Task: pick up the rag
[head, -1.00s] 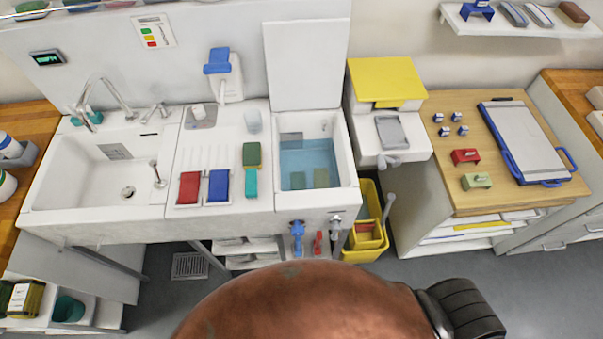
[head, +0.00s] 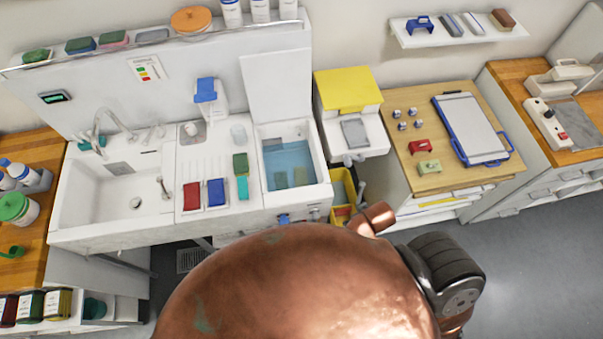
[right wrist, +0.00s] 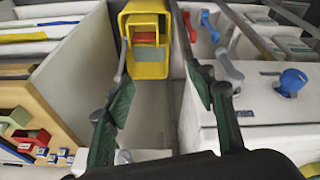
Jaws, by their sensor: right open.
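I cannot tell for certain which thing is the rag. A flat grey piece (head: 355,133), perhaps cloth, lies on the white unit under a yellow top (head: 347,90). A red piece (head: 192,195) and a blue piece (head: 216,191) lie side by side beside the sink. My right gripper (right wrist: 160,85) is open and empty in the right wrist view, its green-padded fingers apart. Beyond them is a yellow bucket (right wrist: 145,68) with something red in it. In the head view my copper arm parts hide the right gripper. My left gripper is in neither current view.
A water-filled basin (head: 287,165) with an upright lid is right of the sink (head: 100,195). A wooden-topped cabinet (head: 440,180) holds a clipboard-like board (head: 470,128) and small blocks. In the right wrist view, white cabinet faces flank the gripper. Floor is clear at the lower right.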

